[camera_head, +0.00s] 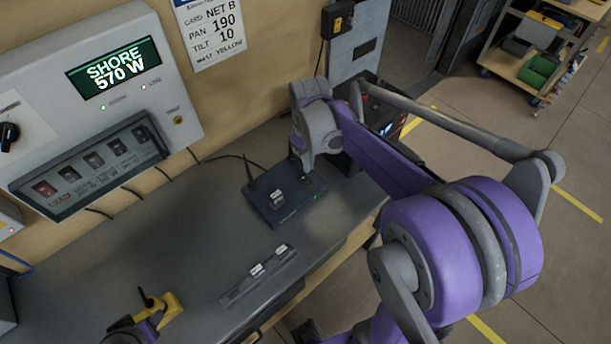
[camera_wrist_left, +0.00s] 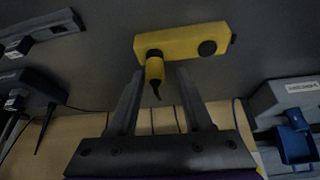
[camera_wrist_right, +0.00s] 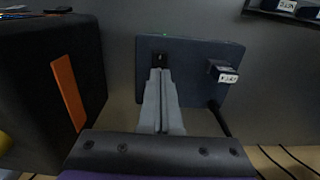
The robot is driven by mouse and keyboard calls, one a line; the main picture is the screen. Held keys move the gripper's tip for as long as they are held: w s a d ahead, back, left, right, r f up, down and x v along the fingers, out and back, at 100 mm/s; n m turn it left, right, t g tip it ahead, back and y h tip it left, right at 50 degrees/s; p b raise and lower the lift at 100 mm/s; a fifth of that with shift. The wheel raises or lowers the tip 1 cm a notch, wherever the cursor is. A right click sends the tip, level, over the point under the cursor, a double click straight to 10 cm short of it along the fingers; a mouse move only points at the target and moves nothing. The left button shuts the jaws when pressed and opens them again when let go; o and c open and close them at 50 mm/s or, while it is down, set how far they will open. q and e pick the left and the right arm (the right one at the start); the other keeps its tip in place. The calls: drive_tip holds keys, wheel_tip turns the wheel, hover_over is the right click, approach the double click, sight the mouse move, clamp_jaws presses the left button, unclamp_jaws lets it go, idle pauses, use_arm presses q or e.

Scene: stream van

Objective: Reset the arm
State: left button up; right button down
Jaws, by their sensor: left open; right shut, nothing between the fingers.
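My right arm reaches in from the right in the head view. Its gripper (camera_head: 301,166) points down at the dark blue box (camera_head: 285,196) on the grey bench. In the right wrist view the right gripper's fingers (camera_wrist_right: 160,74) are together and empty, in front of that box; whether they touch it I cannot tell. My left gripper (camera_wrist_left: 160,74) is open, its fingers either side of a small yellow plug with a black lead. The plug is at a yellow block (camera_wrist_left: 190,42). That block also shows low in the head view (camera_head: 171,309), with the left gripper partly out of frame.
A dark strip (camera_head: 259,276) with two labelled plugs lies on the bench (camera_head: 120,255). A grey power panel (camera_head: 95,90) reading SHORE 570 W is on the wall. A black box with an orange stripe (camera_wrist_right: 68,92) stands beside the blue box. A cart (camera_head: 530,70) stands behind.

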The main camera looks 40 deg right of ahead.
drive_tip(key=shift+r, duration=0.35)
drive_tip(key=shift+a, duration=0.1)
drive_tip(key=s+a+m+t, duration=0.1)
drive_tip(key=s+a+t, duration=0.4)
drive_tip(key=s+a, duration=0.6)
drive_tip(key=shift+s+a+f+t, duration=0.3)
drive_tip(key=shift+s+a+f, duration=0.15)
drive_tip(key=shift+a, duration=0.6)
drive_tip(key=shift+w, duration=0.1)
